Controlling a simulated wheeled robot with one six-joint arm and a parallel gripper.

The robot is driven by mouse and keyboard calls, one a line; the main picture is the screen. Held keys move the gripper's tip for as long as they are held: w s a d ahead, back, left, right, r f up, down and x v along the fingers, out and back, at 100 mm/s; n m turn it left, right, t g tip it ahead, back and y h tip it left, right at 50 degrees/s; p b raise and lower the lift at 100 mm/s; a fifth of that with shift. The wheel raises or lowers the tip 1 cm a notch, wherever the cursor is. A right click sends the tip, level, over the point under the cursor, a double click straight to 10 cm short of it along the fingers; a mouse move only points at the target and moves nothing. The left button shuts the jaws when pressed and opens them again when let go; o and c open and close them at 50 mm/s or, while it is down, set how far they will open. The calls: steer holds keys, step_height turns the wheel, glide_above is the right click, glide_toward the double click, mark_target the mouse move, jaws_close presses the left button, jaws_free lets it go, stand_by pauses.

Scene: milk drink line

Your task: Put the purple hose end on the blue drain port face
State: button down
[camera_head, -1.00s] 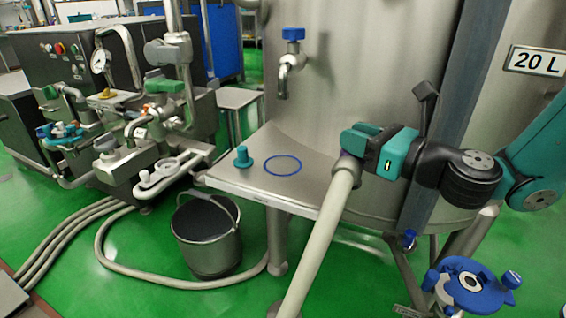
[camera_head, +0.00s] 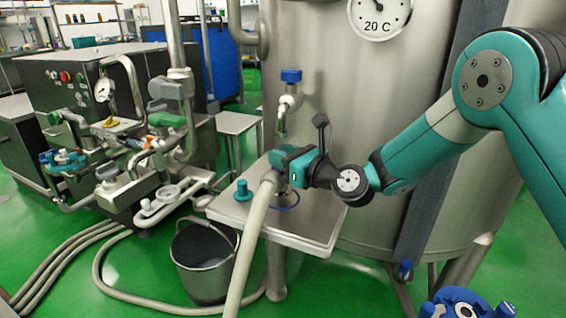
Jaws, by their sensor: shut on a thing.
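My gripper (camera_head: 279,168) is shut on the upper end of a thick cream hose (camera_head: 254,228), over the steel shelf in front of the tank. Only a sliver of purple shows at the hose end, and the jaws hide most of it. A blue round fitting (camera_head: 462,303) with a light opening in its face, which looks like the drain port, is at the bottom right edge and partly cut off. The hose end is well up and left of it, apart from it.
A blue-handled tap (camera_head: 290,90) hangs from the tank just above. A metal bucket (camera_head: 203,262) and hoses lie on the green floor, left.

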steer(key=shift+f, duration=0.75)
steer(key=shift+f, duration=0.1)
steer(key=c, duration=0.9)
jaws_free()
